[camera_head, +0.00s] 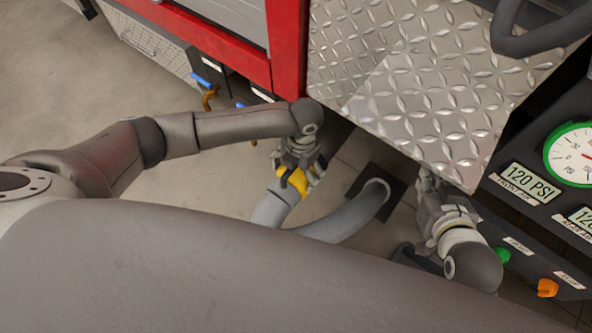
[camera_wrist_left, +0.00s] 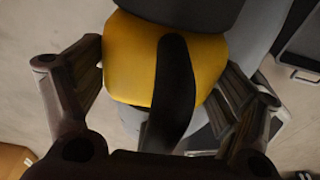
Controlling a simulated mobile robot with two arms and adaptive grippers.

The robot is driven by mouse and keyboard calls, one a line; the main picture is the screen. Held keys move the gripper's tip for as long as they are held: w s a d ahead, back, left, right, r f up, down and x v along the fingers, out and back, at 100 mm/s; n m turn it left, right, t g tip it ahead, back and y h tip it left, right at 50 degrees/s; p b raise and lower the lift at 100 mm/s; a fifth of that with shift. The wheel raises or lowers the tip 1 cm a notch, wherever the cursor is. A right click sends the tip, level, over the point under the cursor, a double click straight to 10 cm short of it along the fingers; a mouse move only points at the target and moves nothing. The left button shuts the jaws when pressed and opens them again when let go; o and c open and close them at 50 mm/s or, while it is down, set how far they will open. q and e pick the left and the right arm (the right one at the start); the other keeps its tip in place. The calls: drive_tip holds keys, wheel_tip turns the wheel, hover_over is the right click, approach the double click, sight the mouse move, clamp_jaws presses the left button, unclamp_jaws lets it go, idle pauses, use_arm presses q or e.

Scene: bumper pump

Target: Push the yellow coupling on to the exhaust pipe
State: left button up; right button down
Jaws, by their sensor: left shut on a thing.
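The yellow coupling (camera_head: 290,184) is on the end of a light grey hose (camera_head: 272,208) low in the middle of the head view. My left gripper (camera_head: 298,172) is shut on it from above. In the left wrist view the coupling (camera_wrist_left: 128,62) sits between the two fingers (camera_wrist_left: 160,72), with a black lever (camera_wrist_left: 172,92) across it. A dark grey round part (camera_wrist_left: 178,12) meets its top edge; I cannot tell if this is the exhaust pipe. My right gripper (camera_head: 430,182) is beside the tread-plate edge; its finger opening is unclear.
A grey curved hose (camera_head: 358,212) runs from a dark floor plate (camera_head: 362,182) near the coupling. The silver tread plate (camera_head: 430,90) and red truck frame (camera_head: 288,50) stand close above. A gauge panel (camera_head: 535,180) is at right. Bare floor (camera_head: 90,90) lies at left.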

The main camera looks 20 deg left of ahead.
use_arm(q)
drive_tip(key=shift+w+d+r, duration=0.1)
drive_tip(key=shift+w, duration=0.1)
drive_tip(key=o, duration=1.3)
drive_tip(key=shift+o, duration=0.4)
drive_tip(key=shift+s, duration=0.1)
drive_tip(key=r, duration=0.4)
drive_tip(key=w+r, duration=0.1)
drive_tip(key=r, duration=0.7)
drive_tip(key=shift+w+d, duration=0.2)
drive_tip(key=shift+w, duration=0.05)
drive_tip(key=shift+d+f, duration=0.1)
